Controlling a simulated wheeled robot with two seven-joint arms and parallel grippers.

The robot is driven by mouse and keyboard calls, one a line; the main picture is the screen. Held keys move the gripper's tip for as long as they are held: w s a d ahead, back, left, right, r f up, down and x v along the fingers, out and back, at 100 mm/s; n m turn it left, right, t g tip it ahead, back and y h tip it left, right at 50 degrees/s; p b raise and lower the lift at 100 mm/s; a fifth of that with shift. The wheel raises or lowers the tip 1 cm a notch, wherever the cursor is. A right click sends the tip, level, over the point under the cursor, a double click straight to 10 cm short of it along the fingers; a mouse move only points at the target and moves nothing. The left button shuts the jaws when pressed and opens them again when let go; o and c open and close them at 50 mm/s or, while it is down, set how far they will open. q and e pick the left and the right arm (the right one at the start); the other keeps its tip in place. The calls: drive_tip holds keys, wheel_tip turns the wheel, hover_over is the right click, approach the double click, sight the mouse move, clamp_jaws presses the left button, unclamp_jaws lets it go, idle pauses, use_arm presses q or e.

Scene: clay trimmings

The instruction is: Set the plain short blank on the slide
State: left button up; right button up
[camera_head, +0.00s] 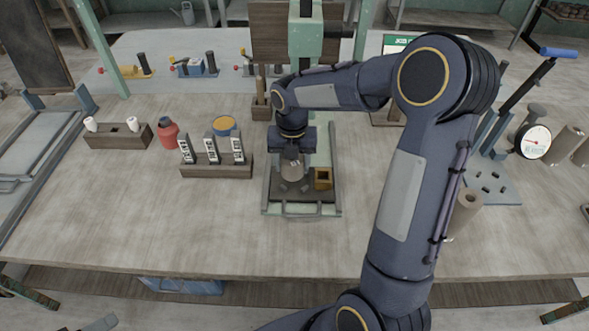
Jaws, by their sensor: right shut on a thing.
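My right gripper (291,154) points down over the dark bed of the slide (318,196), under the green machine's head. It is shut on a pale grey-beige short piece, which looks like the plain short blank (291,171). The blank is upright, low over or on the bed; I cannot tell if its base touches. A small yellow-brown open box (323,178) sits on the bed just right of it. My right arm covers much of the view to the right. My left gripper is not in view.
Left of the slide, a wooden rack (216,172) holds three black-and-white marked pieces. A red bottle (168,134), a round tub (224,126) and a wooden block (117,138) with white pieces stand beyond. A dial gauge (533,142) stands right. The front left table is clear.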

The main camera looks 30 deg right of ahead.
sight(295, 172)
drive_tip(key=shift+d+f, duration=0.2)
drive_tip(key=shift+f, duration=0.75)
drive_tip(key=shift+d+f, duration=0.15)
drive_tip(key=shift+f, duration=0.8)
drive_tip(key=shift+f, duration=0.15)
drive_tip(key=o, duration=0.9)
drive_tip(key=shift+c, duration=0.2)
